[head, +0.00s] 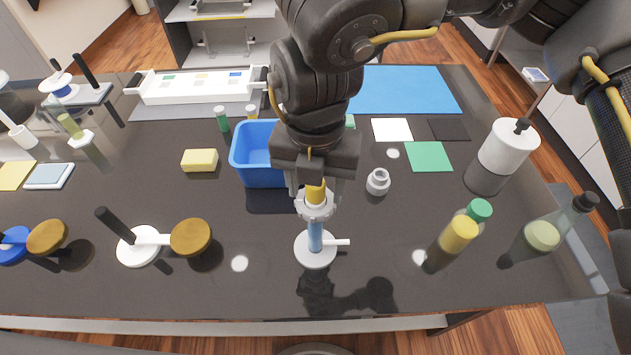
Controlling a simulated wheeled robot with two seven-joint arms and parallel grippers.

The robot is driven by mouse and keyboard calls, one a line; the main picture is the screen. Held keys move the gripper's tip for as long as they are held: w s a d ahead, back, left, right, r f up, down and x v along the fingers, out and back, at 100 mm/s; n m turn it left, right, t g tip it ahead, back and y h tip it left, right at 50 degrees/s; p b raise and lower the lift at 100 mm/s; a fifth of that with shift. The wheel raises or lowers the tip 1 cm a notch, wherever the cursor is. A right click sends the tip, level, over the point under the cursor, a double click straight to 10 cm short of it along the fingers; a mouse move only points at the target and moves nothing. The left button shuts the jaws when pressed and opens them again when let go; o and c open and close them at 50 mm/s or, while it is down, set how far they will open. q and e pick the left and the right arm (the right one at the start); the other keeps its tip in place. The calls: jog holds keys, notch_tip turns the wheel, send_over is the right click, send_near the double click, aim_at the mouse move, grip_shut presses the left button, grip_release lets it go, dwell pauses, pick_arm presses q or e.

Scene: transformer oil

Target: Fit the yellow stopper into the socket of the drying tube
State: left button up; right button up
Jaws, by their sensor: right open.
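The drying tube (315,238) stands upright on its round white base in the front middle of the table, with light blue filling in its clear body. The yellow stopper (316,193) is at the tube's top, upright and in line with the socket (314,208). How deep it sits in the socket is hard to tell. My right gripper (314,190) comes down from above with its fingers open on either side of the stopper. The fingers partly hide the stopper and the socket's rim. My left gripper is not in view.
A blue bin (243,160) stands just behind the tube, with a yellow sponge (199,160) to its left. A small grey fitting (378,182) is close on the right. A white stand (138,246) is on the left.

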jog(key=shift+w+r, duration=0.1)
jog(key=shift+r, duration=0.4)
notch_tip(320, 180, up, 10)
jog(key=shift+f+b, duration=0.1)
jog(key=shift+b, duration=0.6)
